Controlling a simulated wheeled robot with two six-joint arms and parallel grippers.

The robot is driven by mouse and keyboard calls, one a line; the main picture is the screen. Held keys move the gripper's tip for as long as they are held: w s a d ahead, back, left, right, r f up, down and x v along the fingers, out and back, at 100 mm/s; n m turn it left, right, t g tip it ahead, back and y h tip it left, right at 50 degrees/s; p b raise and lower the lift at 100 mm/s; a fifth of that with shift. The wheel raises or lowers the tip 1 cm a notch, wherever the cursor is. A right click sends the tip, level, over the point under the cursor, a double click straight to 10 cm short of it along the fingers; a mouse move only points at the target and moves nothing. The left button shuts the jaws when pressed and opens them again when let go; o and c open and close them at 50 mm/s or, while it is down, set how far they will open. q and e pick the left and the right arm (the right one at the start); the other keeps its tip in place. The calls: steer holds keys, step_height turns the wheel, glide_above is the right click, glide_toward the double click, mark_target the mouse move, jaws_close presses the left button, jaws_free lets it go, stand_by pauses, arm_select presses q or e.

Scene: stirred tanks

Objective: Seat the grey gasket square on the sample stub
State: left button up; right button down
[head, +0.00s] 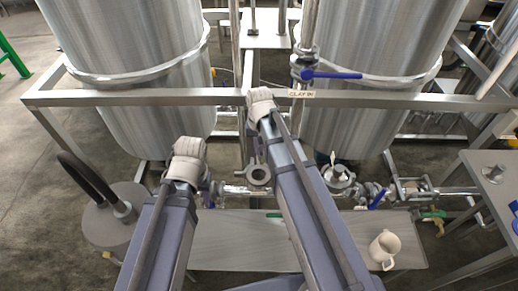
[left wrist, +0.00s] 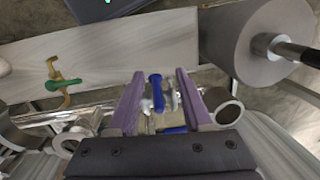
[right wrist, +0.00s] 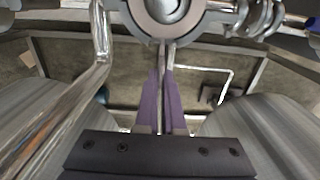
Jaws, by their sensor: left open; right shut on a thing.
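The grey gasket (head: 259,175) is a flat ring. In the right wrist view the gasket (right wrist: 140,12) is cut off by the top edge. My right gripper (right wrist: 165,50) is shut on its edge; the ring lies just beyond the fingertips. A round, shiny metal part shows through its hole; I cannot tell whether this is the sample stub or whether the gasket touches it. My left gripper (left wrist: 160,76) is open and empty, its fingers spread above a blue valve lever (left wrist: 156,92). The fingertips are hard to see in the head view.
Two large steel tanks (head: 130,60) stand behind a horizontal frame rail (head: 130,97). Steel pipes with valves run low across the middle. A grey drum (head: 110,222) stands left.

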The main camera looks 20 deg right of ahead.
steer(key=shift+f+b, duration=0.6)
steer(key=shift+f, duration=0.1)
steer(key=c, duration=0.9)
jaws_free()
steer(key=shift+c, duration=0.2)
steer(key=shift+r, duration=0.15)
step_height(320, 180, up, 8)
steer(key=p, duration=0.8)
steer(key=shift+f, duration=0.2)
steer(key=s+a+n+h, duration=0.1)
steer(key=s+a+n, duration=0.6)
steer(key=s+a, duration=0.3)
steer(key=s, duration=0.4)
steer(key=shift+s+a, duration=0.15)
steer(key=shift+a, duration=0.1)
